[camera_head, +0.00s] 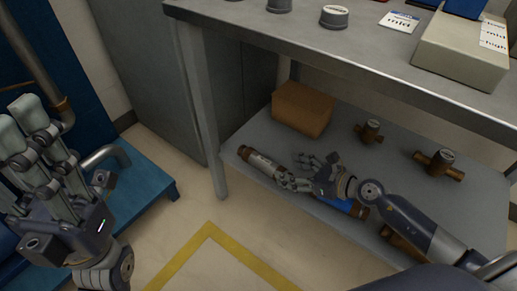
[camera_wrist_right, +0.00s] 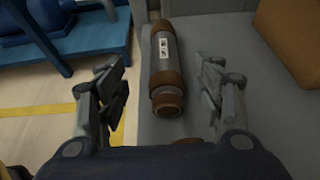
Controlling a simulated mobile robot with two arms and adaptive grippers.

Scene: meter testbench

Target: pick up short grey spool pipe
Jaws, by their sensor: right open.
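The short grey spool pipe (camera_head: 264,165) lies on the lower shelf near its front left corner. It is a grey cylinder with brown ends and a white label. In the right wrist view the pipe (camera_wrist_right: 164,50) lies lengthwise, ahead of and between the two finger sides. My right gripper (camera_head: 296,172) is open and empty, just right of the pipe's near end; it also shows in the right wrist view (camera_wrist_right: 162,78). I see no finger closed on the pipe. My left gripper (camera_head: 62,150) is at the far left, fingers spread and empty, away from the shelf.
A blue pipe (camera_head: 345,207) with a brown end lies partly under my right arm. A brown box (camera_head: 302,107) stands behind. A blue platform (camera_head: 145,178) is on the floor.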

